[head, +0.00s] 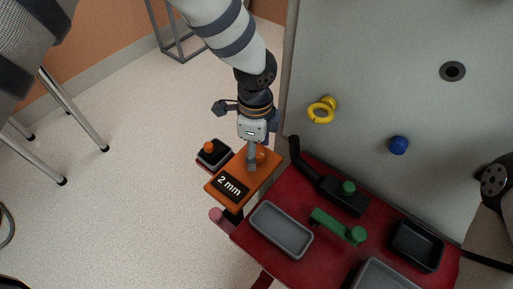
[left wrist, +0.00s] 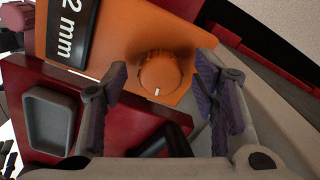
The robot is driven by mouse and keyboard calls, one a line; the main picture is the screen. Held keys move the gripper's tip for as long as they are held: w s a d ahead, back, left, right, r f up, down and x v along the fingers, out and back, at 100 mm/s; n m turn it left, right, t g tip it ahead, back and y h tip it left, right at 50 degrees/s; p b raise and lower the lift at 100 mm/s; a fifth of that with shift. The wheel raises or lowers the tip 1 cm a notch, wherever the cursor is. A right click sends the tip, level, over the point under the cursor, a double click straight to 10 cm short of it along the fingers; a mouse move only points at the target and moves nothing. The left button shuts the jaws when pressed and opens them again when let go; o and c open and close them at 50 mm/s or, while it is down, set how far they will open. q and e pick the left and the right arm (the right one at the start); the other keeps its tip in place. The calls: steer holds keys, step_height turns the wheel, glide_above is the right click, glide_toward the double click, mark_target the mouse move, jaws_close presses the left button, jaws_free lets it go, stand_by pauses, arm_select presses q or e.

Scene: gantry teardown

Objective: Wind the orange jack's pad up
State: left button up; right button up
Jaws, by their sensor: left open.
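An orange block (head: 228,193) with a black "2 mm" label sits at the left corner of the red bench top. It also shows in the left wrist view (left wrist: 118,42), with a round orange knob (left wrist: 160,73) that bears a white mark. The knob is partly hidden behind my gripper in the head view. My left gripper (head: 252,166) is over the block. In the left wrist view its fingers (left wrist: 163,84) are open, one on each side of the knob; I cannot tell whether they touch it. No separate pad can be made out. My right gripper is out of view.
The red bench (head: 300,252) holds grey trays (head: 281,229), a black tray (head: 417,246), a green-handled part (head: 338,227) and a black tool (head: 342,197). A black box with an orange button (head: 208,147) stands beside the block. A grey panel (head: 400,60) rises behind.

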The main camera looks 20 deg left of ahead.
arm_select(q)
steer(key=shift+f, duration=0.1)
steer(key=c, duration=1.2)
steer(key=shift+o, duration=0.2)
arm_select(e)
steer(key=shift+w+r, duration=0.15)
arm_select(q)
steer(key=n+p, duration=0.1)
steer(key=n, duration=0.2)
steer(key=n+p, duration=0.1)
steer(key=n, duration=0.3)
steer(key=shift+n+p, duration=0.3)
steer(key=shift+p, duration=0.05)
steer(key=n, duration=0.4)
steer(key=shift+n+p, duration=0.3)
steer(key=shift+p, duration=0.05)
steer(key=shift+s+n, duration=0.1)
steer(key=shift+n, duration=1.7)
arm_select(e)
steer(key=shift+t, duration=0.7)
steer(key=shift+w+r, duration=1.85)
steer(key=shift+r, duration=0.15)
